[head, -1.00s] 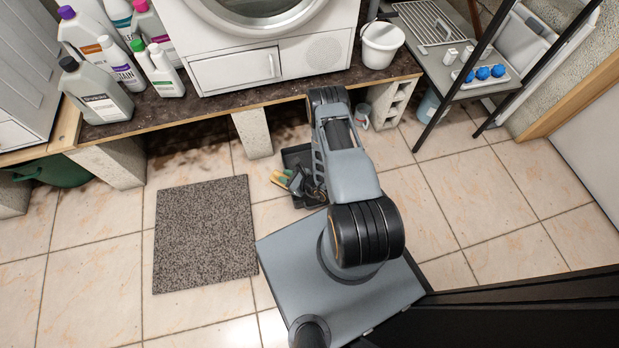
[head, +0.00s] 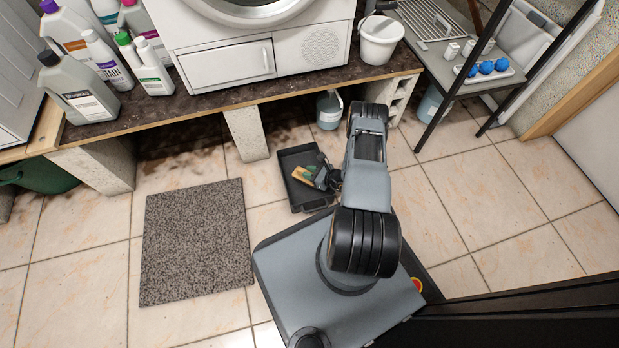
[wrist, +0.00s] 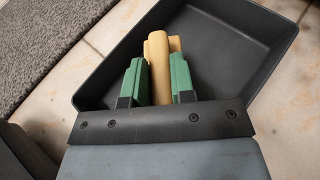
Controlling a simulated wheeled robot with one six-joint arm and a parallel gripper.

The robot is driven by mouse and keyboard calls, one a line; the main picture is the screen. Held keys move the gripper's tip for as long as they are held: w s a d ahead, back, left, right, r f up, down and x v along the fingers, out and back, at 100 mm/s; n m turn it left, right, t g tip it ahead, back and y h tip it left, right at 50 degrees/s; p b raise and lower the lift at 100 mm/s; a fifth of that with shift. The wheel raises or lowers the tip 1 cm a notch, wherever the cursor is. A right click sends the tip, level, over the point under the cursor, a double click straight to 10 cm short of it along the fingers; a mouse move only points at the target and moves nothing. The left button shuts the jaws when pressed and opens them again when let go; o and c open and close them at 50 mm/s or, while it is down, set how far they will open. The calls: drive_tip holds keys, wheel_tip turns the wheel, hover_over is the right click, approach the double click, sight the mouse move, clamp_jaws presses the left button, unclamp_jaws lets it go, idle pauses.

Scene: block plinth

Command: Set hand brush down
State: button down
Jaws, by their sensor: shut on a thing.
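The hand brush (head: 302,174) shows as a tan-yellow bar in the head view, over a dark tray (head: 290,157) on the floor. In the wrist view the brush's tan part (wrist: 158,50) stands between the green fingers of my gripper (wrist: 159,80), and the tray (wrist: 240,62) lies beyond and below. My gripper also shows in the head view (head: 321,174), over the tray's right part. It is shut on the brush. The brush's lower end is hidden by the gripper, and I cannot tell whether it touches the tray floor.
A grey speckled mat (head: 197,242) lies left of the tray. The washing-machine plinth's block legs (head: 246,134) stand behind it, with a pale jug (head: 329,109) under the plinth. A metal shelf rack (head: 437,92) stands at right. Tiled floor is clear between mat and tray.

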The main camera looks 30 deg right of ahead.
drive_tip(key=shift+f+b, duration=0.45)
drive_tip(key=shift+f, duration=0.95)
drive_tip(key=shift+f, duration=0.15)
drive_tip(key=c, duration=1)
unclamp_jaws()
drive_tip(key=shift+o, duration=0.2)
